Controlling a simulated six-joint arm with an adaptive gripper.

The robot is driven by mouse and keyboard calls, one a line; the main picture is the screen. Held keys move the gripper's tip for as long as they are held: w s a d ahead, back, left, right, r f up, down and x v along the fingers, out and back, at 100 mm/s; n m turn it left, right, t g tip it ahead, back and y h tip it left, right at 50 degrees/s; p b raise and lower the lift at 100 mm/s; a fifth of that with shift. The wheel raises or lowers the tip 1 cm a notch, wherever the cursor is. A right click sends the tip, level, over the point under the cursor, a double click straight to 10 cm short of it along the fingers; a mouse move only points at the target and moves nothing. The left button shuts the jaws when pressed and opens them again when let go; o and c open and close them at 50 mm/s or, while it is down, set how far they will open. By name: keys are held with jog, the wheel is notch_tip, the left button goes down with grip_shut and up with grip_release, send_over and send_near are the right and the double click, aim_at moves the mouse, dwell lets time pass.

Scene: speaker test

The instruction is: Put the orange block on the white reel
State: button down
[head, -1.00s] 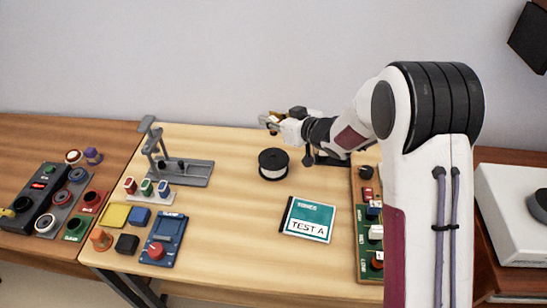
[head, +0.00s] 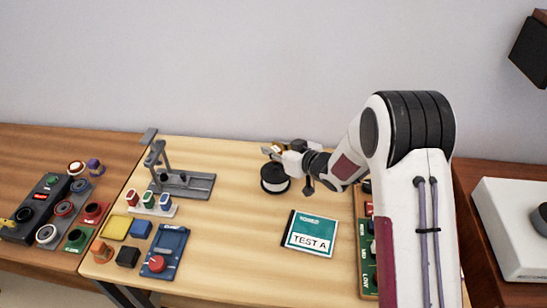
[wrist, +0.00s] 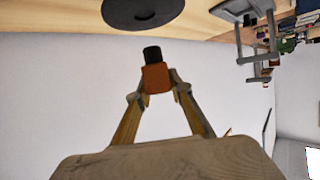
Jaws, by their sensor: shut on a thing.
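The white reel (head: 275,186), with black flanges and a pale winding, stands on the light wood table near its back edge. In the wrist view the reel (wrist: 143,10) is a dark disc at the top. My gripper (head: 268,153) is just above the reel in the head view, coming from the right. In the wrist view my gripper (wrist: 157,86) is shut on the orange block (wrist: 156,78). A short black cylinder (wrist: 152,54) shows at the block's far end. The block is apart from the reel in the wrist view. In the head view my gripper mostly hides the block.
A grey stand (head: 184,185) is left of the reel. A teal "TEST A" case (head: 311,232) lies in front. A green board with knobs (head: 368,250) is at right, partly behind my arm. Colored blocks and a blue device (head: 166,249) fill the left. Table between is clear.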

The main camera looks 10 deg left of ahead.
jog(key=shift+f, duration=1.85)
jog(key=shift+f, duration=0.1)
jog(key=c, duration=1.8)
grip_release()
jog(key=shift+v, duration=6)
